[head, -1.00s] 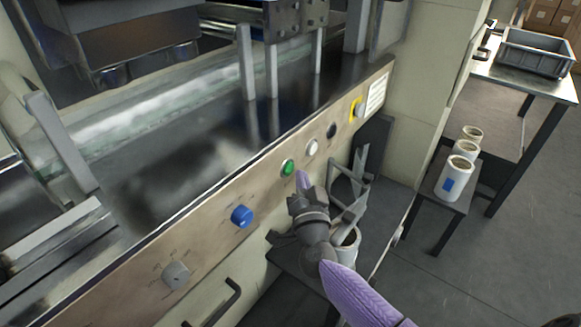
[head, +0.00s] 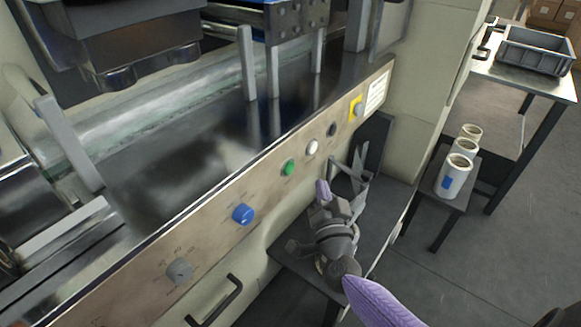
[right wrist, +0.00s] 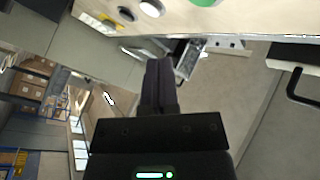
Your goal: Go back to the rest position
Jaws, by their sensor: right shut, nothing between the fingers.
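My right gripper (head: 323,192) is in front of the machine's control panel, a little below and to the right of the green button (head: 289,167). It stands apart from the panel, and its fingers are shut with nothing between them. In the right wrist view the closed dark fingers (right wrist: 160,85) point toward the machine front, with the green button (right wrist: 203,2) at the top edge. My left gripper does not show in any view.
The panel (head: 215,225) carries a blue knob (head: 243,214), a grey knob (head: 179,270) and a white button (head: 312,147). A door handle (head: 222,300) sticks out below. A grey crate (head: 537,52) sits on another table.

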